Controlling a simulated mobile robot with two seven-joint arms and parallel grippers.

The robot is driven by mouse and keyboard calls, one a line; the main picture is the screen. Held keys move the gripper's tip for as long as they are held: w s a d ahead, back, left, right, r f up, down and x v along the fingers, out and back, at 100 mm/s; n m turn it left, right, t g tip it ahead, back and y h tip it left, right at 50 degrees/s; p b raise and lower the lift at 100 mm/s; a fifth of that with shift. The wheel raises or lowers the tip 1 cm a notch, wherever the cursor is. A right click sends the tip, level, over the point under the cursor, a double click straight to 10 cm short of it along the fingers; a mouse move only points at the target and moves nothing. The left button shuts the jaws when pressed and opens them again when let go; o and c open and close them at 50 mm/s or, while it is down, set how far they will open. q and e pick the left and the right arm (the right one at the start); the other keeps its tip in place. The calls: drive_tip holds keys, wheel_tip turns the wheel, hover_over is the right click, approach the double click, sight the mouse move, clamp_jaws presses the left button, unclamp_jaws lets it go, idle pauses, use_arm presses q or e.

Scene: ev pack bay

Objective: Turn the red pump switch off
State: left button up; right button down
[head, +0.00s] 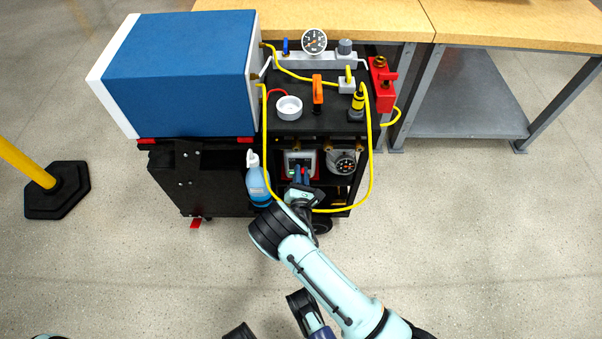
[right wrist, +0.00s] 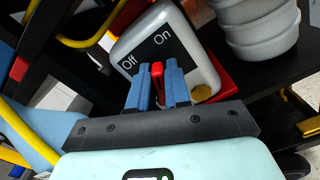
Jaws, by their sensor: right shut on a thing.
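The pump (head: 299,157) is a light grey box with a dark front panel, on the lower shelf of the black cart. In the right wrist view, its panel (right wrist: 150,57) reads "Off" at the left and "On" at the right. The red switch (right wrist: 157,70) stands up between the two blue fingertips, below the words. I cannot tell which word it points at. My right gripper (head: 301,177) is at the pump's front, and its fingers (right wrist: 158,82) are shut on the red switch. The fingers hide part of the switch and its base.
A blue spray bottle (head: 257,180) stands just left of the gripper. A yellow hose (head: 370,165) loops in front of the cart. A round gauge (head: 345,164) is right of the pump. A blue box (head: 185,75) covers the cart's left top. The floor in front is clear.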

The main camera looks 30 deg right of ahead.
drive_tip(key=n+p, duration=0.2)
drive_tip(key=n, duration=0.2)
drive_tip(key=shift+a+n, duration=0.15)
drive_tip(key=shift+n, duration=0.25)
drive_tip(key=shift+n+p, duration=0.4)
drive_tip(key=n, duration=0.2)
drive_tip(key=shift+n+p, duration=0.3)
drive_tip(key=shift+p, duration=0.1)
use_arm(q)
wheel_tip(320, 180, up, 6)
drive_tip(key=w+d+t, duration=0.1)
drive_tip(key=w+d, duration=0.1)
drive_tip(key=shift+d+r+p, duration=0.15)
drive_tip(key=shift+r+p, duration=0.1)
drive_tip(key=shift+p, duration=0.1)
use_arm(e)
drive_tip(key=shift+f+n, duration=0.1)
drive_tip(key=shift+n, duration=1.5)
use_arm(q)
drive_tip(key=shift+s, duration=0.1)
use_arm(e)
drive_tip(key=c, duration=1.2)
unclamp_jaws()
drive_tip(key=shift+o, duration=0.2)
drive_tip(key=shift+a, duration=0.1)
